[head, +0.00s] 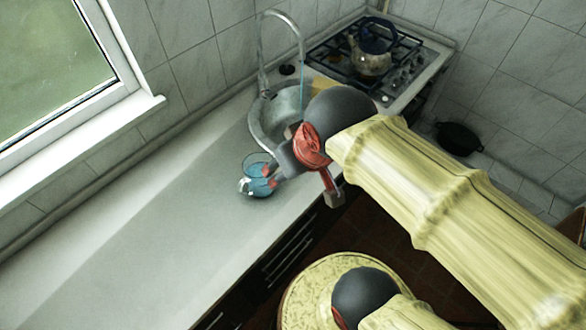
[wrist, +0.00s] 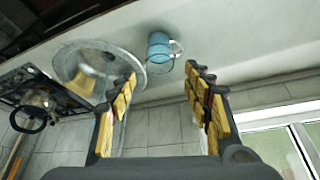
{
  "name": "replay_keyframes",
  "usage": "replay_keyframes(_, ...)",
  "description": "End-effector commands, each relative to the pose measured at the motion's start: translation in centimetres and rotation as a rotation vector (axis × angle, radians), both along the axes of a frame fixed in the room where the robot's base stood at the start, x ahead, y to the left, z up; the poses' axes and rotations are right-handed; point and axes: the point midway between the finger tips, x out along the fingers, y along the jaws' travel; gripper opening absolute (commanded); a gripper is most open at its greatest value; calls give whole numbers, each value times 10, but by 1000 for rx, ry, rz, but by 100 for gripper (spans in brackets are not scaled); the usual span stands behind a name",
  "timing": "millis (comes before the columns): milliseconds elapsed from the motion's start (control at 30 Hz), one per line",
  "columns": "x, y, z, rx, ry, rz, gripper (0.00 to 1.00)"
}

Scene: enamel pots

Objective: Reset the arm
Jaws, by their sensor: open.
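My gripper (head: 268,177) is open, its fingers pointing left toward a clear glass mug with blue contents (head: 255,189) on the grey counter. In the head view the fingertips overlap the mug's right side; I cannot tell whether they touch it. In the wrist view the mug (wrist: 159,46) stands upright just beyond the fingertips (wrist: 162,75), between their lines, with a visible gap. Nothing shows between the fingers. My arm crosses the right half of the head view.
A round metal sink (head: 260,120) with a tall faucet (head: 262,50) lies behind the gripper; a thin blue stream falls from the spout. A kettle (head: 372,50) sits on the stove (head: 408,72). A black pan (head: 459,138) is at right. The counter (head: 130,225) to the left is clear.

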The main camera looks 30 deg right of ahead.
Motion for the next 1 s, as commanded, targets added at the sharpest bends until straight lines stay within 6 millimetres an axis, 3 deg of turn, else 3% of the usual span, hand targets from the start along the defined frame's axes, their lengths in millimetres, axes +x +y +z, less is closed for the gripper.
replay_keyframes(133,-13,-2,2,7,-29,-18,51)
replay_keyframes(467,-14,-2,1,8,-30,-19,51)
replay_keyframes(767,-14,-2,-36,7,-29,-18,51)
replay_keyframes(1000,-13,-2,-34,7,-30,-18,51)
